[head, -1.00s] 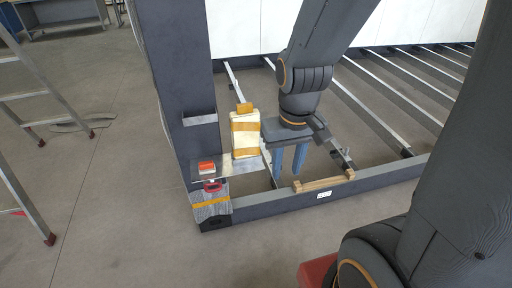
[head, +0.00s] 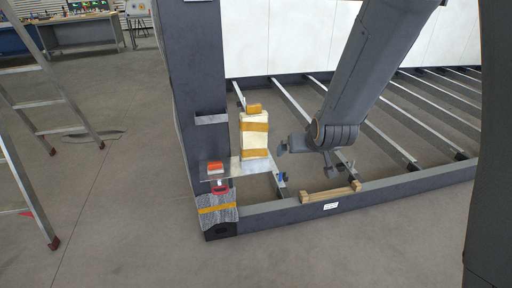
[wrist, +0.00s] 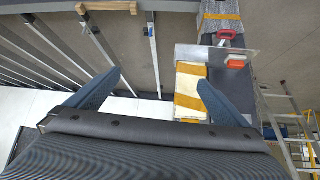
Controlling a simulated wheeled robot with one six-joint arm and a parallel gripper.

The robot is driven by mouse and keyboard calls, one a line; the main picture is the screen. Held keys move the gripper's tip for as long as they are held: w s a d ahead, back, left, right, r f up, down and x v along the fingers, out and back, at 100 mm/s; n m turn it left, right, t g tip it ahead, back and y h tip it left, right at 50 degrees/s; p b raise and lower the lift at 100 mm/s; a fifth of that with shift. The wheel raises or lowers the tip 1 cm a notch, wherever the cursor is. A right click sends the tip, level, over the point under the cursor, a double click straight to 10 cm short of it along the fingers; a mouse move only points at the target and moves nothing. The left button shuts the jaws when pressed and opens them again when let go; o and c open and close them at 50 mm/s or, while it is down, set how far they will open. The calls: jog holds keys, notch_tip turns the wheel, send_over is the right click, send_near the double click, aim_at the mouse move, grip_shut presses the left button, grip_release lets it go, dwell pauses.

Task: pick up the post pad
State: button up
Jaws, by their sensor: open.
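The post pad, which I take to be the cream block with orange bands (head: 255,146), stands upright on a metal plate beside the dark post. An orange piece (head: 254,108) shows at its top. In the wrist view the pad (wrist: 190,86) lies beyond my fingers, near the right fingertip. My gripper (head: 283,166) is to the right of the pad in the head view, apart from it. In the wrist view my gripper (wrist: 160,77) has its two blue fingers spread wide with nothing held between them.
The plate (head: 238,168) also carries a red-orange block (head: 215,167), with a red handle (head: 220,187) below it. Grey wrapping with an orange strap (head: 217,209) covers the post's foot. A wooden piece (head: 330,193) lies on the dark frame beam. A ladder (head: 50,130) stands left.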

jog(key=w+a+f+t+y+b, duration=0.1)
jog(key=w+a+f+t+b, duration=0.2)
jog(key=w+a, duration=0.4)
jog(key=n+t+y+b, duration=0.2)
jog(key=t+y+b, duration=0.15)
jog(key=t, duration=0.25)
send_near(255, 124)
jog(key=w+r, duration=0.2)
jog(key=w, duration=0.1)
jog(key=shift+w+a+f+h, duration=0.2)
jog(key=shift+w+a+h, duration=0.15)
jog(key=shift+w+a, duration=0.25)
jog(key=x, duration=0.2)
jog(key=f+x, duration=0.1)
jog(key=x, duration=0.2)
jog(key=shift+w+a+p, duration=0.25)
jog(key=shift+a+p, duration=0.05)
jog(key=shift+p, duration=0.1)
jog(key=shift+c, duration=0.3)
